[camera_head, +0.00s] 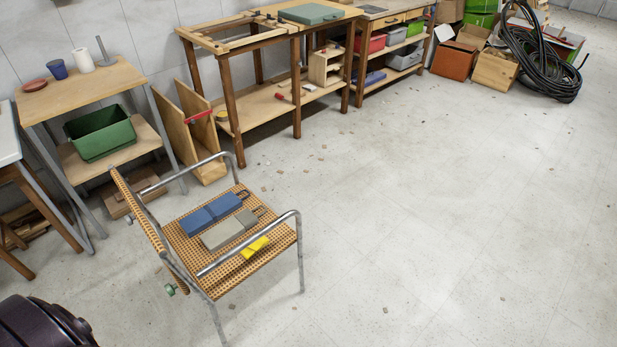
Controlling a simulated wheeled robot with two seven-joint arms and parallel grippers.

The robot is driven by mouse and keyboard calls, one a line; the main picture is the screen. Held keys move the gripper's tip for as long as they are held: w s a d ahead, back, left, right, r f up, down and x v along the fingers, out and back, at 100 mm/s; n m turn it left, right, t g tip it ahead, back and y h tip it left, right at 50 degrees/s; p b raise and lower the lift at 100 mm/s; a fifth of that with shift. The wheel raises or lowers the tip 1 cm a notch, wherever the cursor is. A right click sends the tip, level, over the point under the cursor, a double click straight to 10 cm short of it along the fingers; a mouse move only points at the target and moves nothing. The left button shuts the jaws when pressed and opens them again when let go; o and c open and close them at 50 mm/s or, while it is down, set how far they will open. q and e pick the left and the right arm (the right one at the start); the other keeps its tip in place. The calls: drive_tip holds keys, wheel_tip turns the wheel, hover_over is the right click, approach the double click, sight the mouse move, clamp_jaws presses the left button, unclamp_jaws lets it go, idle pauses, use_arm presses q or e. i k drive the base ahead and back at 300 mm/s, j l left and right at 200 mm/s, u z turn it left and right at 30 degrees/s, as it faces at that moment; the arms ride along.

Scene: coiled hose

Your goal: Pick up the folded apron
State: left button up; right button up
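A chair (275,240) with a woven tan seat and metal armrests stands in the lower left of the head view. On its seat lie a blue folded-looking item (211,213), a grey-beige flat item (229,231) beside it, and a small yellow item (255,246) near the front armrest. I cannot tell for sure which of these is the folded apron. The armrest passes partly in front of the seat. Neither of my grippers shows in this view.
A small table (85,88) with a cup and a green bin (100,135) stands behind the chair. A wooden workbench (255,105) and shelving line the wall. A black coiled hose (540,60) is at the far right. The floor (430,220) right of the chair is mostly clear.

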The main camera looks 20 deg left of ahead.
sight(192, 225)
drive_tip(key=i+l+z, duration=0.25)
drive_tip(key=i, duration=0.7)
drive_tip(key=i+z, duration=0.3)
drive_tip(key=i, duration=0.65)
drive_tip(key=i+j+u, duration=0.1)
drive_tip(key=i+u, duration=0.2)
drive_tip(key=u, duration=0.15)
drive_tip(key=i+u, duration=0.4)
drive_tip(key=i+l+u, duration=0.1)
drive_tip(key=u, duration=0.35)
drive_tip(key=i+l+u, duration=0.25)
drive_tip(key=u, duration=0.15)
drive_tip(key=i+j+u, duration=0.1)
drive_tip(key=u, duration=0.3)
drive_tip(key=i+u, duration=0.5)
drive_tip(key=u, duration=0.3)
drive_tip(key=i+l+u, duration=0.15)
drive_tip(key=u, duration=0.3)
drive_tip(key=i+l+u, duration=0.2)
drive_tip(key=u, duration=0.2)
